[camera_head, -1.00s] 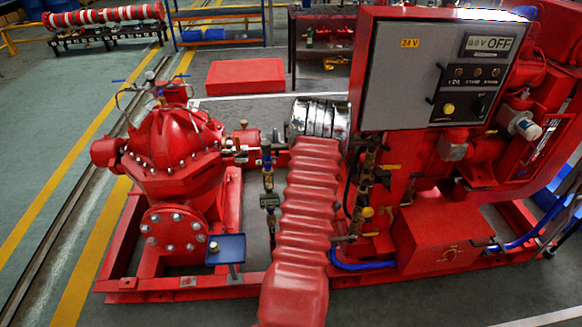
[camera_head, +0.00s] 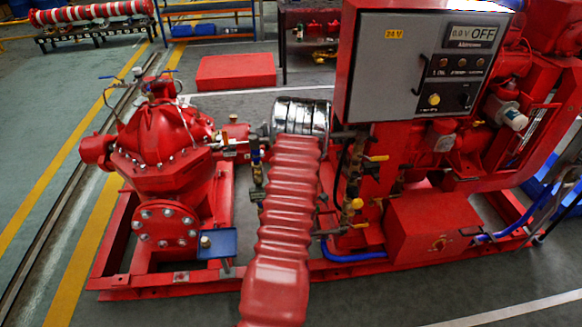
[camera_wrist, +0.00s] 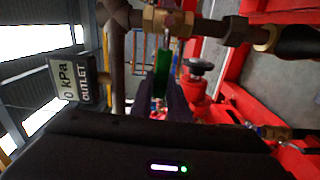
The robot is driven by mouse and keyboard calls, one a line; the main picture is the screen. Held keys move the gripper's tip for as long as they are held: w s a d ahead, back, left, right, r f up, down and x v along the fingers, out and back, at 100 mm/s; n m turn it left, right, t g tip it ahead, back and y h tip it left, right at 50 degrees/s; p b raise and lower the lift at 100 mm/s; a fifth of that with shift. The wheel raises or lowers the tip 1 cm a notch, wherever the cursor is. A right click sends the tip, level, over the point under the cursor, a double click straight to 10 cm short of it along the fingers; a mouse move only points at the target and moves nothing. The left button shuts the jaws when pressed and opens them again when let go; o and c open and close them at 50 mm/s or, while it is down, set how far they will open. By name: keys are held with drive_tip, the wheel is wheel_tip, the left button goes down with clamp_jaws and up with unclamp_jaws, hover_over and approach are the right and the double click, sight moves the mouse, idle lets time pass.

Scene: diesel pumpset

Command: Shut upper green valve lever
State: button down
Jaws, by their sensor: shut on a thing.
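The green valve lever (camera_wrist: 161,72) is in the middle of the wrist view, just below a brass valve body (camera_wrist: 167,21) on a pipe. My gripper (camera_wrist: 164,88) has its dark fingers on either side of the lever and is shut on it. The lever points down from the valve in the picture, across the line of the pipe. In the head view, my red ribbed arm hides the gripper and the green lever.
A gauge tag reading "0 kPa OUTLET" (camera_wrist: 70,80) stands left of the lever. A black knob (camera_wrist: 200,67) is close on the right. In the head view, yellow-handled valves (camera_head: 357,203) and the grey control panel (camera_head: 420,70) stand right of my arm.

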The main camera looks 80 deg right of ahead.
drive_tip(key=c, duration=2)
unclamp_jaws()
drive_tip(key=shift+w+d, duration=0.1)
drive_tip(key=shift+w, duration=0.3)
drive_tip(key=o, duration=0.3)
drive_tip(key=shift+s, duration=0.2)
drive_tip(key=shift+s, duration=0.1)
drive_tip(key=v, duration=1.4)
drive_tip(key=shift+f, duration=0.1)
drive_tip(key=shift+d, duration=0.1)
